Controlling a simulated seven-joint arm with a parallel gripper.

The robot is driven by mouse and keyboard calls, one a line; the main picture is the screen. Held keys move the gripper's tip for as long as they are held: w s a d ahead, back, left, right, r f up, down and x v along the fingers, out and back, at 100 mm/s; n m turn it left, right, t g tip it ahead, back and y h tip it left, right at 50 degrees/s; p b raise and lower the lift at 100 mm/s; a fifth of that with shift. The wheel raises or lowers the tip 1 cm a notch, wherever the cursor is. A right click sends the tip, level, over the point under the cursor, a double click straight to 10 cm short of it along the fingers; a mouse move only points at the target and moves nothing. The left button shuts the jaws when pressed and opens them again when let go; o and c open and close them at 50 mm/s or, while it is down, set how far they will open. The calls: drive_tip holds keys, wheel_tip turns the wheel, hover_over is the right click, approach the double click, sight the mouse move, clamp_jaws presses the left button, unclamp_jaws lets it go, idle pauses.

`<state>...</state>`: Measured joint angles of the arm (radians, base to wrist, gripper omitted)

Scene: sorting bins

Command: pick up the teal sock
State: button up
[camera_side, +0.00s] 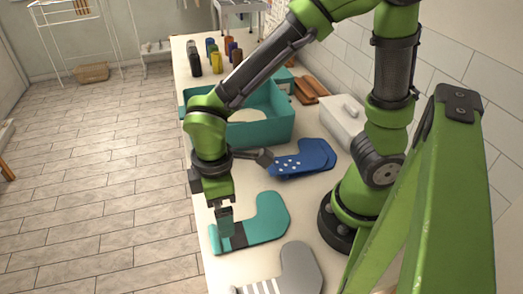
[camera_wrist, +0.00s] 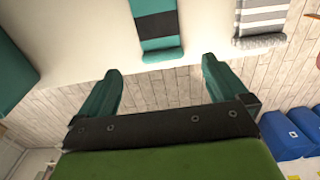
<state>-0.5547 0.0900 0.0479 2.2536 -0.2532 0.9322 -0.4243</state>
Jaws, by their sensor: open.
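The teal sock (camera_side: 265,218) lies flat near the front of the white table, its toe to the upper right and its cuff, with a black band, to the lower left. In the wrist view the sock's teal and black leg (camera_wrist: 158,25) runs down from the top edge, its cuff end facing the space between my fingers. My gripper (camera_side: 225,222) points down at the cuff end in the side view, partly covering it. The fingers (camera_wrist: 161,78) are wide apart with nothing between them. I cannot tell the exact height above the sock.
A grey sock with white stripes (camera_side: 300,268) lies in front, and a blue dotted sock (camera_side: 305,158) behind. Further back are a teal bin (camera_side: 270,132), a white lidded box (camera_side: 340,122), brown blocks (camera_side: 309,89) and several bottles (camera_side: 217,62). The table's left edge is close to the cuff.

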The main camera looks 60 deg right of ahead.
wheel_tip(320, 180, down, 9)
drive_tip(key=shift+f, duration=0.2)
idle(0.3)
drive_tip(key=shift+c, duration=0.2)
drive_tip(key=c, duration=1)
drive_tip(key=shift+r, duration=0.1)
